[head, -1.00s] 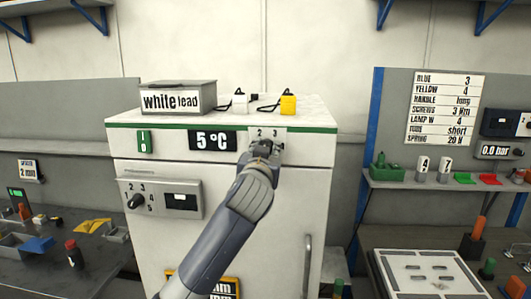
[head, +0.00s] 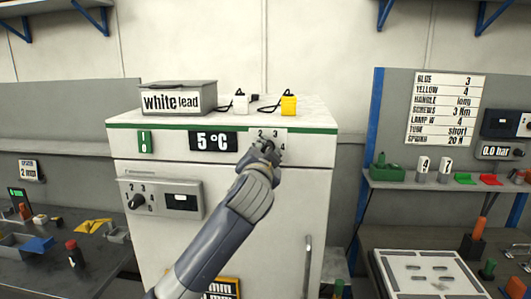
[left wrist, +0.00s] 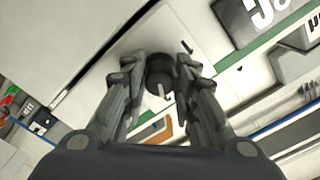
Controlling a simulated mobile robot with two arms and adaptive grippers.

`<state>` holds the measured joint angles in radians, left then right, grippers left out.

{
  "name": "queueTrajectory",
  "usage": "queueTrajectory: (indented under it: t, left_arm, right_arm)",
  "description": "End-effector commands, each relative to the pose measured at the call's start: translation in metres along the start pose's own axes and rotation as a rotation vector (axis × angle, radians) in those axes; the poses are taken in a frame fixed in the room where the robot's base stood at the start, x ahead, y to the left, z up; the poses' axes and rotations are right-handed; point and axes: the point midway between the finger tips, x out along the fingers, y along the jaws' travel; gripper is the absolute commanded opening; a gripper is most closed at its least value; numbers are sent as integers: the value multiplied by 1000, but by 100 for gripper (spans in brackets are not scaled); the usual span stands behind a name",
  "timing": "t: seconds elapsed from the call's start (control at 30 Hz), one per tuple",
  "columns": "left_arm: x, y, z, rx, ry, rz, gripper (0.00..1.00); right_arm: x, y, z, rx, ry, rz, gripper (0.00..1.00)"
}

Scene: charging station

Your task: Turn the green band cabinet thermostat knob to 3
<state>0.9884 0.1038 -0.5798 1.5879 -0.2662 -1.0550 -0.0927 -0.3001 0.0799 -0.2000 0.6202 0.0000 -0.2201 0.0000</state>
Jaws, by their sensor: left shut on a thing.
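The white cabinet (head: 290,200) with a green band (head: 310,130) stands in the middle of the head view. Its thermostat dial plate (head: 282,136) is at the upper right of the front, with 2, 3 and 4 visible. My left gripper (head: 267,149) is at this dial and covers most of the knob. In the left wrist view the dark round knob (left wrist: 159,72) sits between the two fingers of my left gripper (left wrist: 160,80), which is shut on it. I cannot read which number the knob points to. My right gripper is not in view.
A display (head: 213,141) on the cabinet reads 5 °C. A second knob (head: 137,201) is on a panel lower left. A long handle (head: 307,265) is at lower right.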

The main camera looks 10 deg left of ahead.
Motion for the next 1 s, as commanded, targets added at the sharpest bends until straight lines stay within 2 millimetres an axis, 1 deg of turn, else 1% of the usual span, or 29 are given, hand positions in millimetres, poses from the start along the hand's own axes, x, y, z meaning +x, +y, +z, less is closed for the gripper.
queueTrajectory:
  t: [0.47,0.5,0.57,0.6,0.9,1.0]
  left_arm:
    - [0,0,0,15,1,0,3]
    - [0,0,0,14,1,0,32]
    - [0,0,0,14,1,0,45]
    - [0,0,0,14,1,0,47]
    - [0,0,0,14,0,0,47]
    - [-4,0,0,13,1,0,47]
  right_arm:
    - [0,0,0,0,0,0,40]
    - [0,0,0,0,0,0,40]
    - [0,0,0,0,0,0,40]
    - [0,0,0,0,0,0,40]
    - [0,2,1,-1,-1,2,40]
    - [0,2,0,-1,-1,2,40]
